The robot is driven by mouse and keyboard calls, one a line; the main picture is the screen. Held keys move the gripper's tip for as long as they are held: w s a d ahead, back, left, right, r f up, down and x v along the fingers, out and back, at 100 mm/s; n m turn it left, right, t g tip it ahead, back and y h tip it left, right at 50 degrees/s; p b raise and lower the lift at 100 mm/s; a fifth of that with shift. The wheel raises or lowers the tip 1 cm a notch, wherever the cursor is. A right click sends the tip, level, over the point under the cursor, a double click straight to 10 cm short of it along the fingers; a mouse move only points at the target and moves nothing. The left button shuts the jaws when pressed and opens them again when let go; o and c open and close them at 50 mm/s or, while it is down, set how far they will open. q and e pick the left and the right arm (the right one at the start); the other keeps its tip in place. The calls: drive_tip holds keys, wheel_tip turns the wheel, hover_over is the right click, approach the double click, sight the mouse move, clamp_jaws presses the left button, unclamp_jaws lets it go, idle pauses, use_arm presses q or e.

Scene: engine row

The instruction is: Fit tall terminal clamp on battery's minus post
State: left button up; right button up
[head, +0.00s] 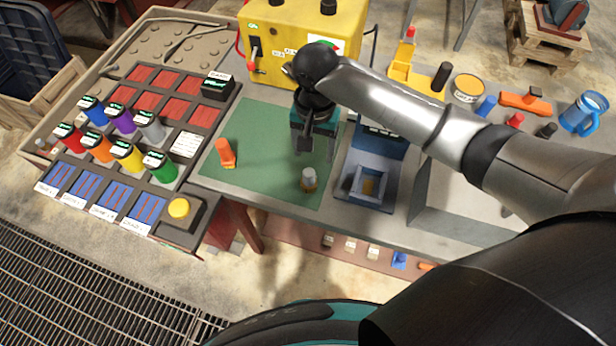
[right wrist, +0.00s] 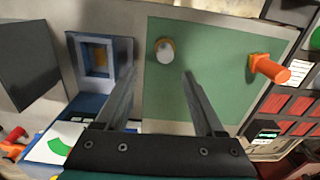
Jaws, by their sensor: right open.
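My right gripper (head: 304,148) hangs over the green mat (head: 262,130), open and empty. In the right wrist view its fingers (right wrist: 158,75) point toward a small pale-capped piece with a brassy base (right wrist: 165,50), which stands apart from them on the mat. That piece also shows in the head view (head: 309,180). An orange piece with a flat foot (head: 225,152) stands on the mat's left side. I cannot tell which of these is the tall clamp. A yellow box (head: 285,50) with dark knobs on top stands behind the mat; I cannot tell whether it is the battery.
A blue device with a recessed square (head: 367,187) stands right of the mat. A dark rack with several coloured canisters (head: 123,150) and a yellow button (head: 179,208) is at left. My right arm crosses the right side. The mat's front is mostly clear.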

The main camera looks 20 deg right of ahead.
sight(309, 173)
wheel_tip(309, 173, down, 5)
drive_tip(key=shift+r+b, duration=0.2)
drive_tip(key=shift+b, duration=0.1)
drive_tip(key=shift+f, duration=0.4)
drive_tip(key=f, duration=0.3)
drive_tip(key=a+f+b, duration=0.1)
drive_tip(key=shift+w+f, duration=0.1)
drive_tip(key=shift+f, duration=0.3)
use_arm(q)
drive_tip(key=shift+w+d+f, duration=0.3)
drive_tip(key=shift+w+f, duration=0.4)
drive_tip(key=shift+f, duration=0.2)
use_arm(e)
drive_tip(key=shift+c, duration=0.4)
drive_tip(key=shift+c, duration=0.7)
use_arm(q)
drive_tip(key=shift+s, duration=0.15)
use_arm(e)
clamp_jaws()
use_arm(q)
drive_tip(key=shift+a, duration=0.1)
